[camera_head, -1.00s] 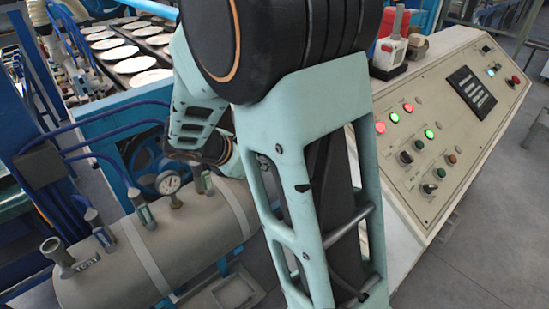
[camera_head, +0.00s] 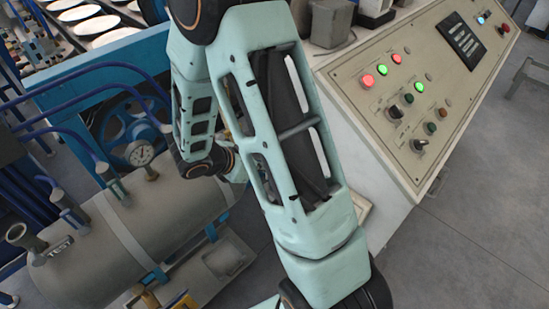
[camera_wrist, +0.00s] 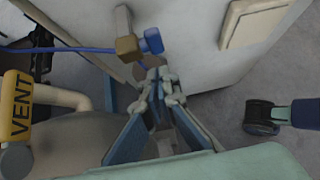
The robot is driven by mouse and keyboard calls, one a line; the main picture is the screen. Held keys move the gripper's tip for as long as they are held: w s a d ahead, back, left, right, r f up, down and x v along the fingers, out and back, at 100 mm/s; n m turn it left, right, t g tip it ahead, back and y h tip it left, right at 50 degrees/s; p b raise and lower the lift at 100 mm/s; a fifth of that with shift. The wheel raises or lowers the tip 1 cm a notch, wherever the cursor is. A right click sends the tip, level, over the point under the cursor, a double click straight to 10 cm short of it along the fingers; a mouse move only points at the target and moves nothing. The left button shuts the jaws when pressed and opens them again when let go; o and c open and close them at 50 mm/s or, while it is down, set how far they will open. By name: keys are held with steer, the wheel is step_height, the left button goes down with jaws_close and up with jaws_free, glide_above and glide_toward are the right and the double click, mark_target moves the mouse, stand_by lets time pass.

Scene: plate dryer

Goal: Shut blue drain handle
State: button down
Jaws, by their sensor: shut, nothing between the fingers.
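In the wrist view a small blue handle (camera_wrist: 151,40) sits on a brass valve body (camera_wrist: 127,48), in front of a pale panel. A thin blue line runs into the valve from the left. My gripper (camera_wrist: 157,82) is shut and empty. Its fingertips are just below the blue handle in the picture; I cannot tell whether they touch it. In the head view my arm links hide the gripper, and I cannot make out the blue handle there.
A yellow lever marked VENT (camera_wrist: 17,105) is at the left of the wrist view. A control panel cabinet (camera_head: 450,75) stands at the right. Floor (camera_head: 470,230) is clear at lower right.

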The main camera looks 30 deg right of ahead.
steer(key=shift+w+d+p, duration=0.1)
steer(key=shift+w+d, duration=0.15)
steer(key=shift+d, duration=0.4)
steer(key=shift+w+d+p, duration=0.1)
steer(key=shift+w+d, duration=0.1)
steer(key=shift+d, duration=0.4)
steer(key=shift+w+d+p, duration=0.1)
steer(key=shift+w+d, duration=0.15)
steer(key=shift+d, duration=0.4)
steer(key=shift+r+p, duration=0.2)
steer(key=shift+p, duration=0.25)
steer(key=shift+w+d+r+g+y+p, duration=0.15)
steer(key=shift+y+p, duration=0.35)
steer(key=shift+p, duration=0.5)
steer(key=shift+d+r+g+y+p, duration=0.2)
steer(key=shift+y+p, duration=0.3)
steer(key=shift+p, duration=0.5)
steer(key=shift+w+d+f+g+y+p, duration=0.1)
steer(key=shift+w+d+y+p, duration=0.25)
steer(key=shift+d+p, duration=0.5)
steer(key=shift+w+d+g+y+p, duration=0.15)
steer(key=shift+w+d+y+p, duration=0.2)
steer(key=shift+d+p, duration=0.55)
steer(key=shift+w+d+f+g+y+p, duration=0.1)
steer(key=shift+w+d+y+p, duration=0.25)
steer(key=shift+d+p, duration=0.5)
steer(key=shift+d, duration=0.3)
